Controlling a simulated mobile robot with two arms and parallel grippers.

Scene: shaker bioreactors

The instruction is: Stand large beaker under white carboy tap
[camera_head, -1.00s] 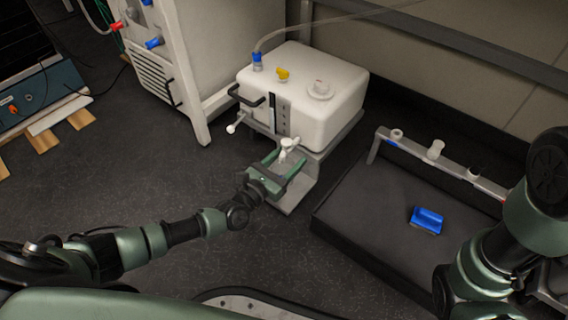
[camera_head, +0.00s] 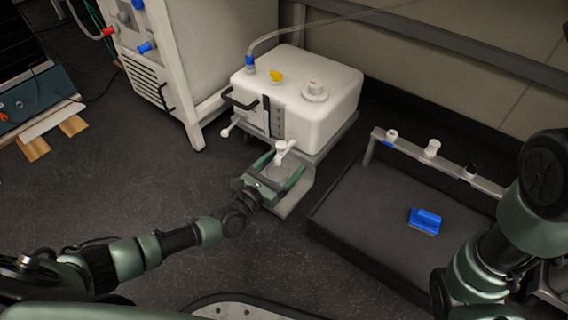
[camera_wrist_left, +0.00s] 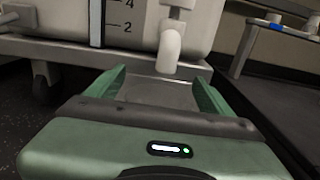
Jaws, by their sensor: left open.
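The white carboy (camera_head: 305,100) sits on a low grey stand at the centre of the head view. Its white tap (camera_head: 283,148) points down at the front; it also shows in the left wrist view (camera_wrist_left: 169,48). My left gripper (camera_head: 285,163) is open just below the tap, its green fingers reaching toward the stand. A clear, faint vessel, seemingly the large beaker (camera_wrist_left: 152,95), stands between the fingers in the left wrist view, with the tap's spout above its far part. Its base is hidden by my gripper. Finger contact cannot be told. My right gripper is not in view.
A black tray (camera_head: 375,205) with a blue brush-like item (camera_head: 425,220) lies to the right, with a grey rack rail (camera_head: 405,155) over its back. A white cabinet (camera_head: 195,60) stands at the back left. The floor at left is clear.

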